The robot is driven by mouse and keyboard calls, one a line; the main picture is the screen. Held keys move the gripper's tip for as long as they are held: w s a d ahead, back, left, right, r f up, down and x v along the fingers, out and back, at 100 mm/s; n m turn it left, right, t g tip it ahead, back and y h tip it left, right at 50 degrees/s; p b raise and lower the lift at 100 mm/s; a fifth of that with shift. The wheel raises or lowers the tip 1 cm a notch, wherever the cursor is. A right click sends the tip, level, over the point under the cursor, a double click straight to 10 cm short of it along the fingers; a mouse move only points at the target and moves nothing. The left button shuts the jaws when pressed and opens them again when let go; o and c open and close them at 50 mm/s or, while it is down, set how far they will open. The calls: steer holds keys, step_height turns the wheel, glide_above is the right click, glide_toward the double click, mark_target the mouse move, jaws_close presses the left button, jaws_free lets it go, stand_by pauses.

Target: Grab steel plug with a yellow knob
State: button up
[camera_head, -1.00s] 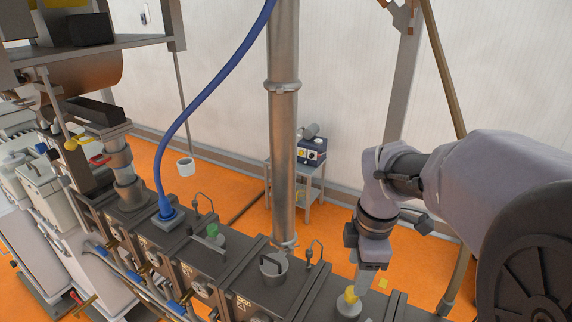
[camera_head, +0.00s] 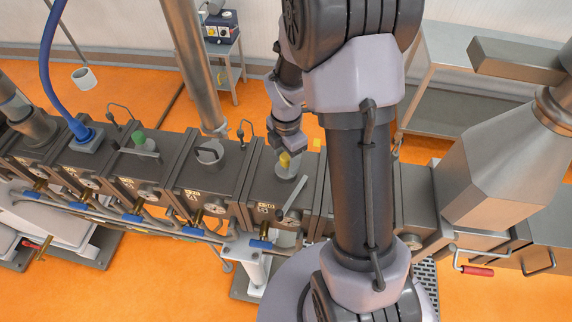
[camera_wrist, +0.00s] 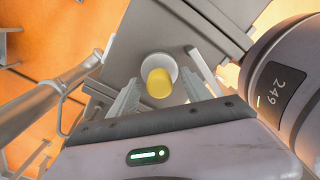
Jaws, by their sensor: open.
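The steel plug (camera_head: 287,171) with a yellow knob (camera_head: 285,160) sits upright in the top of a dark barrel block near the middle of the head view. In the wrist view the yellow knob (camera_wrist: 159,84) shows in front of the pale round plug top. My gripper (camera_wrist: 162,80) is open, with one ribbed finger to each side of the knob in the picture. I cannot tell whether the fingers are level with the knob or short of it. In the head view my gripper (camera_head: 290,148) is just above the plug, and its fingers are hard to make out.
A plug with a green knob (camera_head: 138,138) and an empty-looking round collar (camera_head: 210,153) stand further left along the barrel row. A steel pipe (camera_head: 190,60) rises behind. A large metal hopper (camera_head: 490,170) stands at right.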

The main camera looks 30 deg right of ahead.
steer(key=shift+w+f, duration=0.15)
steer(key=shift+f, duration=0.3)
steer(key=shift+s+r, duration=0.1)
steer(key=shift+s, duration=0.1)
steer(key=c, duration=0.3)
steer(key=shift+w, duration=0.1)
jaws_close()
